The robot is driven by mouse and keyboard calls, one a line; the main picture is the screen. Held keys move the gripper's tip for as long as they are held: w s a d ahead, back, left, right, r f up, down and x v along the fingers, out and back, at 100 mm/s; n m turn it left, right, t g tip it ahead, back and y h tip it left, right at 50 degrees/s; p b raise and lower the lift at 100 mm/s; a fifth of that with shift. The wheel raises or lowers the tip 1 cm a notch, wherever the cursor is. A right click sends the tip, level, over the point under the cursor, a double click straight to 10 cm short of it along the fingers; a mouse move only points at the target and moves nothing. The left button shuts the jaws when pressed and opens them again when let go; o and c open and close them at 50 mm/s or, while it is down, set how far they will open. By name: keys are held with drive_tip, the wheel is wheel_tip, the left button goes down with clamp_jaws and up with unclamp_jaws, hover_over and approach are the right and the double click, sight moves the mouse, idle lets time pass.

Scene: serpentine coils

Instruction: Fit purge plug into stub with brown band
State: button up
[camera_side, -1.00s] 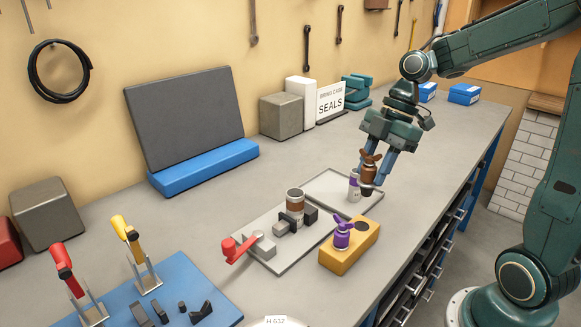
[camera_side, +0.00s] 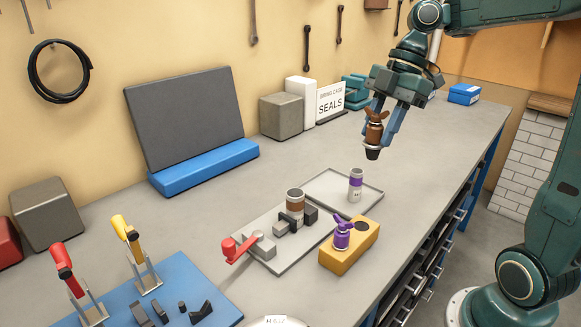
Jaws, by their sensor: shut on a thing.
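My gripper (camera_side: 382,116) is shut on a brown plug with a winged top and a dark lower end (camera_side: 374,135), held upright in the air above the bench. The stub with the brown band (camera_side: 295,203) stands on a grey plate, beside a dark clamp (camera_side: 289,221) with a red handle (camera_side: 236,249). The gripper is up and to the right of this stub, well apart from it. A purple winged plug (camera_side: 342,234) sits in a yellow block (camera_side: 361,246). A stub with a purple band (camera_side: 355,185) stands upright on a grey tray (camera_side: 325,185).
A blue board (camera_side: 172,290) at the front left carries red and yellow handled clamps and small dark parts. A SEALS sign (camera_side: 330,102) and several boxes stand along the wall. The bench to the right of the tray is clear.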

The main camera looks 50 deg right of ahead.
idle(0.4)
drive_tip(key=w+a+f, duration=0.2)
drive_tip(key=w+a, duration=0.1)
drive_tip(key=w, duration=0.4)
drive_tip(key=w+a+f, duration=0.3)
drive_tip(key=w, duration=0.3)
drive_tip(key=shift+w+a+f+t, duration=0.15)
drive_tip(key=shift+w+a+t, duration=0.15)
drive_tip(key=shift+w, duration=0.05)
drive_tip(key=shift+f, duration=0.1)
drive_tip(key=shift+f, duration=2.25)
drive_tip(key=shift+f, duration=2.15)
drive_tip(key=o, duration=1.3)
drive_tip(key=shift+r, duration=0.1)
